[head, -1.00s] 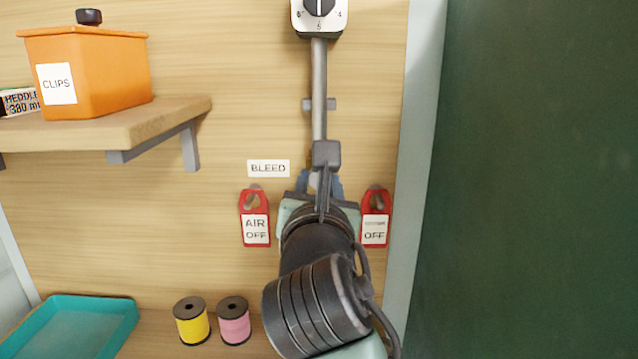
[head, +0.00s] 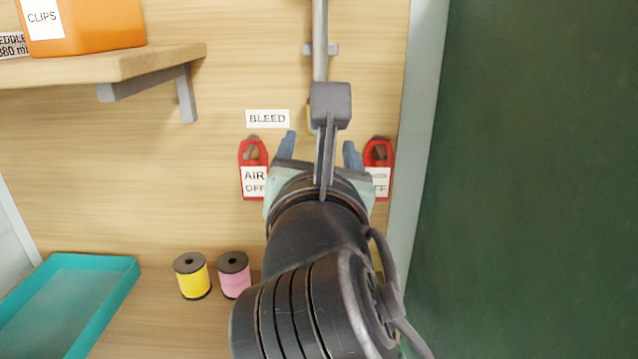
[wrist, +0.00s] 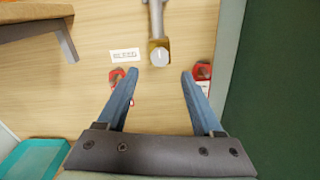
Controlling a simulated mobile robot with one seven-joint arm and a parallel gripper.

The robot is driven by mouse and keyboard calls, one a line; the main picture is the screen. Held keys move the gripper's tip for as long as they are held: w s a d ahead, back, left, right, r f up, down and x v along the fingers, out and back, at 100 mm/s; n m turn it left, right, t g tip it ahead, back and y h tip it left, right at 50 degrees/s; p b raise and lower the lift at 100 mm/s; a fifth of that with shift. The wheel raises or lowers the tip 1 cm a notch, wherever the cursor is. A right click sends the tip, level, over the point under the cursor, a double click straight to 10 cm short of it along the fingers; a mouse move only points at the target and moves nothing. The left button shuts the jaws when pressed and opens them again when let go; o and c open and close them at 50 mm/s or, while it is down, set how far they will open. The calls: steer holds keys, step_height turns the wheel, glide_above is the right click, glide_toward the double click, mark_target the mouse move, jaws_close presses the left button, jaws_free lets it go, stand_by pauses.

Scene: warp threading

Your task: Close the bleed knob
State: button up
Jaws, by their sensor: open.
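The bleed knob (wrist: 159,57) is a round grey knob with a pale mark, on a brass block at the lower end of a grey pipe. In the head view my wrist hides the knob, and only a sliver of the brass block (head: 310,117) shows. My gripper (wrist: 159,73) is open and empty, its two blue fingers pointing at the panel. In the wrist view the knob appears just beyond the gap between the fingertips, roughly centred. In the head view the gripper (head: 320,142) is below the pipe end. I see no contact with the knob.
A BLEED label (head: 267,119) is on the wooden panel. Red tags hang on both sides, AIR OFF (head: 253,180) left and another (head: 380,155) right. A shelf (head: 120,62) with an orange CLIPS bin (head: 100,25) is upper left. Spools (head: 192,280) and a teal tray (head: 110,262) sit below.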

steer(key=s+b, duration=0.1)
steer(key=s, duration=0.4)
steer(key=shift+s, duration=0.4)
